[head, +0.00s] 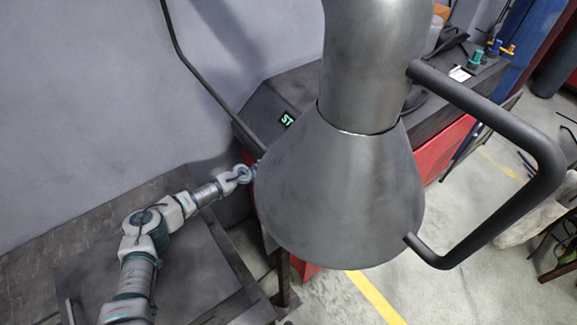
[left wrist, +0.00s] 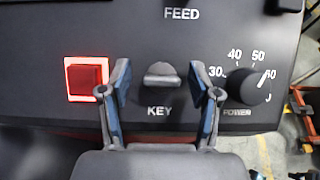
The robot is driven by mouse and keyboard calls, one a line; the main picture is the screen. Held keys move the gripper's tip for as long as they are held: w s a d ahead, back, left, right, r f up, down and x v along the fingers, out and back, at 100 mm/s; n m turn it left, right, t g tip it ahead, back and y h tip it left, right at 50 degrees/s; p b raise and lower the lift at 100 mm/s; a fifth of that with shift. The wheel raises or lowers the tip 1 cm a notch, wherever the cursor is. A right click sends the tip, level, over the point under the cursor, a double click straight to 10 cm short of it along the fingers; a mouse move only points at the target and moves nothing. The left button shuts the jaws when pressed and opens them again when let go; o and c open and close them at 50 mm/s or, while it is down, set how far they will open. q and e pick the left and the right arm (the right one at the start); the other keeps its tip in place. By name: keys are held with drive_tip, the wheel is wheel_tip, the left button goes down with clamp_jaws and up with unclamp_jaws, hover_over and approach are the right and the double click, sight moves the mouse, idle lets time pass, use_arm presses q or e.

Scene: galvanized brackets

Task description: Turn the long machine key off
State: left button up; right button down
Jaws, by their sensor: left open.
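The grey machine key (left wrist: 162,78) sits on the dark panel above the word KEY. Its grip appears to lie crosswise, left to right in the left wrist view. My left gripper (left wrist: 159,84) is open, with one blue-padded finger to the left of the key and one to the right. Gaps show between the key and both fingers. In the head view my left arm reaches in from the lower left to the machine (head: 270,110), and the left gripper's tips are hidden behind a metal hood. My right gripper is in neither view.
A lit red square button (left wrist: 87,78) is left of the key, close to the left finger. A black POWER dial (left wrist: 248,87) is to the right. The large grey conical hood (head: 340,200) with a thick black handle (head: 545,165) blocks much of the head view.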

use_arm(q)
drive_tip(key=shift+d, duration=0.35)
